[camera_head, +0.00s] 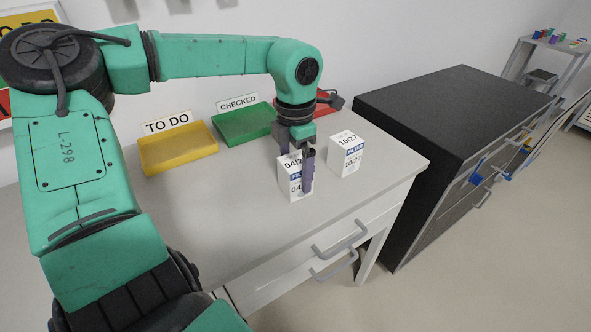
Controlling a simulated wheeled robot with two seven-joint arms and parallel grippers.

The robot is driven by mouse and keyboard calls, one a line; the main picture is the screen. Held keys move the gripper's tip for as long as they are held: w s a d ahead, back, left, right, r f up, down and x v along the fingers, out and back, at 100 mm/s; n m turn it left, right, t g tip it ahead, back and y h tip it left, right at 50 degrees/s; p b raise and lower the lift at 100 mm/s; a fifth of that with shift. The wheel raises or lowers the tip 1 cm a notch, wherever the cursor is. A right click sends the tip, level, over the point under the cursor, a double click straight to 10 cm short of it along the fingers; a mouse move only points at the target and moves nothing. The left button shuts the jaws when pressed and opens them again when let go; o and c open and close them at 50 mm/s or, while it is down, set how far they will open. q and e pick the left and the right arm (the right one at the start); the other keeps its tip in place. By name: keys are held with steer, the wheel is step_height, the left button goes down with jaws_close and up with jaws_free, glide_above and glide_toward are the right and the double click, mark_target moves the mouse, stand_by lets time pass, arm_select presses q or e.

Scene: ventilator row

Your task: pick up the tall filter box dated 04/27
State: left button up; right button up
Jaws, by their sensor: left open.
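The filter box dated 04/27 (287,187) is white with a blue band and stands upright on the white table. My left gripper (295,172) points down at this box, open, with one finger in front of its right part, hiding some of the print. I cannot tell whether the fingers touch the box. A second white filter box, dated 10/27 (347,154), stands upright to the right, apart from the gripper. My right gripper is not in view.
A red tray (325,96) is partly hidden by my arm. A black cabinet (420,120) stands right of the table. The front tabletop is clear.

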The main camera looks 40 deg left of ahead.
arm_select(q)
steer(key=shift+r, duration=0.1)
steer(key=c, duration=1.3)
